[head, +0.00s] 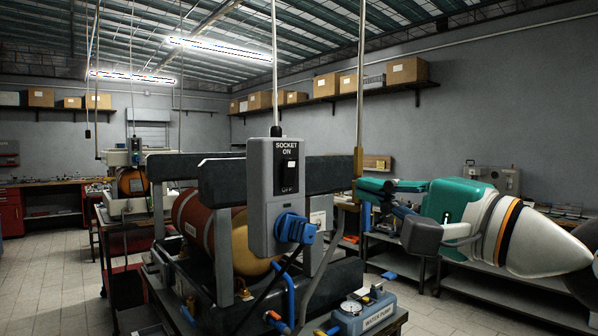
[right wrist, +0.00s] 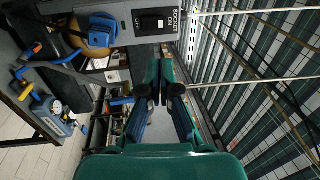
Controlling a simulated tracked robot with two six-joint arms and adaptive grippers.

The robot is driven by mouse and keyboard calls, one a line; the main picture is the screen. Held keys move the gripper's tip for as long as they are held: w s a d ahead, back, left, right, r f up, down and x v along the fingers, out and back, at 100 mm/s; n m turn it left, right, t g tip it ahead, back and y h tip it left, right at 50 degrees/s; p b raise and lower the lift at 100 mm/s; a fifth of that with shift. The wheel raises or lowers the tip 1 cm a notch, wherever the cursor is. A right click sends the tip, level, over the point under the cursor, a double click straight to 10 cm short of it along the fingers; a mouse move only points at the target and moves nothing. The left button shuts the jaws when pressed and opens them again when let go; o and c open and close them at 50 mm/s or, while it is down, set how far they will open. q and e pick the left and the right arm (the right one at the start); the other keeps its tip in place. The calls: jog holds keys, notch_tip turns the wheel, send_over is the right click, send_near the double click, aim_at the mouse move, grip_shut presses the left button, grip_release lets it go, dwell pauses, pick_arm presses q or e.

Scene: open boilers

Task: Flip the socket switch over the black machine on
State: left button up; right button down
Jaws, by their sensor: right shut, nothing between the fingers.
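The grey socket box (head: 266,205) hangs in front of the black machine (head: 225,182) with its copper-coloured tank. Its black switch (head: 290,166) sits between an ON label above and an OFF label below; I cannot tell its position surely. A blue plug (head: 296,228) sits in the box's lower front. My right gripper (head: 362,190) is shut and empty, to the right of the box and apart from it. In the right wrist view the shut fingers (right wrist: 160,64) point up the picture, and the switch (right wrist: 152,21) shows beyond them near the top edge. My left gripper is out of view.
A water pump unit (head: 366,310) with a gauge stands at the machine's front right. Vertical rods or cables (head: 361,75) hang from the ceiling near the box. Metal shelving (head: 470,268) lines the right wall. Another machine (head: 130,185) stands back left. Floor is clear at left.

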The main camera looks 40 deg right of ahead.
aim_at(291, 165)
jog(key=shift+w, duration=0.15)
jog(key=w, duration=0.4)
jog(key=w+r+p, duration=0.1)
jog(key=w, duration=0.4)
jog(key=w+a+r, duration=0.1)
jog(key=w, duration=0.3)
jog(key=shift+w, duration=0.35)
jog(key=shift+a, duration=0.1)
